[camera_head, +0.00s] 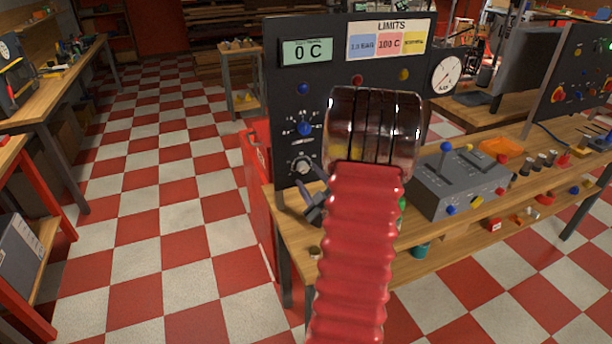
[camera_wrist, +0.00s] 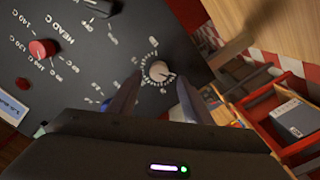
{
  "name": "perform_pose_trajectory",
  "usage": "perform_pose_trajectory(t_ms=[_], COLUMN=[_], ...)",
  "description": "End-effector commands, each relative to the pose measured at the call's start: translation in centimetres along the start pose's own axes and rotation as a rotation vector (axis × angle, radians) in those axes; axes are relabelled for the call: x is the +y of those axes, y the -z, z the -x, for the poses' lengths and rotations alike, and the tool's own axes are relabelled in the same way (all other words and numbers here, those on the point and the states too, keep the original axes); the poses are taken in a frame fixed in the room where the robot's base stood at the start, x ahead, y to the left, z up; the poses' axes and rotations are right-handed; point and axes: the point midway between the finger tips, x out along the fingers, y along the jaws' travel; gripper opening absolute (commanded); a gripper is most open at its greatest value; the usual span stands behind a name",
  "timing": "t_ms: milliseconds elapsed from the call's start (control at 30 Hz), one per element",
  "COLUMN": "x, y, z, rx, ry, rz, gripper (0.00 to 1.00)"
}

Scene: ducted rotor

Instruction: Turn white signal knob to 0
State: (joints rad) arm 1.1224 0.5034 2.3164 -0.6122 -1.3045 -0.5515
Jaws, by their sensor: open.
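The white signal knob (camera_head: 302,164) is low on the left side of the black upright panel (camera_head: 284,88), below a blue knob (camera_head: 305,128). In the wrist view the white knob (camera_wrist: 158,71) sits inside a ring of white marks; the setting it points to is too small to read. My gripper (camera_wrist: 160,78) is open, with one dark finger on each side of the knob; contact cannot be told. In the head view my gripper (camera_head: 317,198) is partly hidden by my arm, just below and right of the knob.
The panel has a "0 C" display (camera_head: 306,52), a LIMITS sign (camera_head: 388,41) and a round gauge (camera_head: 446,73). A grey lever box (camera_head: 462,182) stands on the wooden bench. A red knob (camera_wrist: 42,49) shows in the wrist view. The checkered floor at left is clear.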

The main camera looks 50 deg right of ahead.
Motion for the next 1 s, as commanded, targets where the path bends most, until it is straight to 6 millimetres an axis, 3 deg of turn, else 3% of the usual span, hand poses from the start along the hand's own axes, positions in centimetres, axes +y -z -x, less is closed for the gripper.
perform_pose_trajectory(t_ms=[500,700,1000], x=[0.0,-0.1,-0.1], y=[-0.1,0.0,0.0], z=[8.9,10.5,10.7], rx=[-0.002,0.0,0.001], ry=[-0.002,0.001,0.001], rz=[0.0,0.001,0.001], gripper=[0.45,0.45,0.45])
